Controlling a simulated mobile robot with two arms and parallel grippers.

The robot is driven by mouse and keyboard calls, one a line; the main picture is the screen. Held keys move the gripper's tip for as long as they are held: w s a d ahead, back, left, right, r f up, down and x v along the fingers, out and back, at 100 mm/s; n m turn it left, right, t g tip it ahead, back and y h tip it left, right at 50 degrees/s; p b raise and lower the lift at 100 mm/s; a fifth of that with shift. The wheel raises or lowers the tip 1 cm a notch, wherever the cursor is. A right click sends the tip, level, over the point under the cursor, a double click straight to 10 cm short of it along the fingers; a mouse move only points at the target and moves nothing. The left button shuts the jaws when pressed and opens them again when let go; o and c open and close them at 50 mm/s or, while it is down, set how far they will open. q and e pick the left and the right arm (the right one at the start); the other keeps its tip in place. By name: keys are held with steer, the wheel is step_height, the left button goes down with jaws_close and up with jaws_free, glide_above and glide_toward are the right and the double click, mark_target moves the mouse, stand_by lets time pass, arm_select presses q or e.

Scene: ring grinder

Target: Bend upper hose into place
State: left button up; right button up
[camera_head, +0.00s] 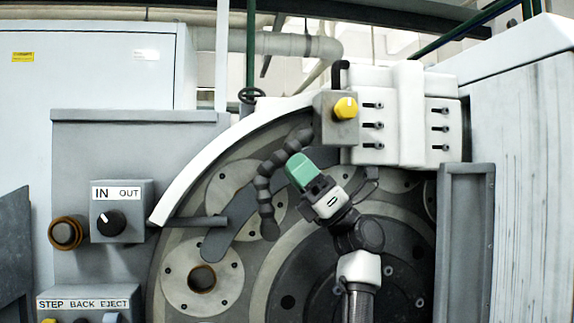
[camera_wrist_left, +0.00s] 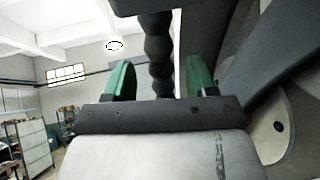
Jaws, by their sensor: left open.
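The upper hose (camera_head: 264,188) is a dark segmented hose on the front of the round grinder head. It comes from below the grey valve block, curves left and hangs with its tip down. My left gripper (camera_head: 299,170), with green fingers, is just right of the hose's upper part. In the left wrist view the hose (camera_wrist_left: 158,55) runs down between the two spread green fingers of my left gripper (camera_wrist_left: 160,80). The fingers look apart from it, with a gap on each side. The hose's lower end is hidden there behind the gripper body. My right gripper is in neither view.
A grey valve block (camera_head: 336,130) with a yellow knob (camera_head: 345,107) sits just above the gripper. White blocks (camera_head: 405,115) are right of it. A dark horizontal rod (camera_head: 195,221) points toward the hose. A control box (camera_head: 122,222) stands at left.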

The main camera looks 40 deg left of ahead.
arm_select(q)
steer(key=b+v, duration=0.2)
steer(key=v, duration=0.5)
steer(key=shift+f, duration=0.15)
steer(key=shift+w+d, duration=0.1)
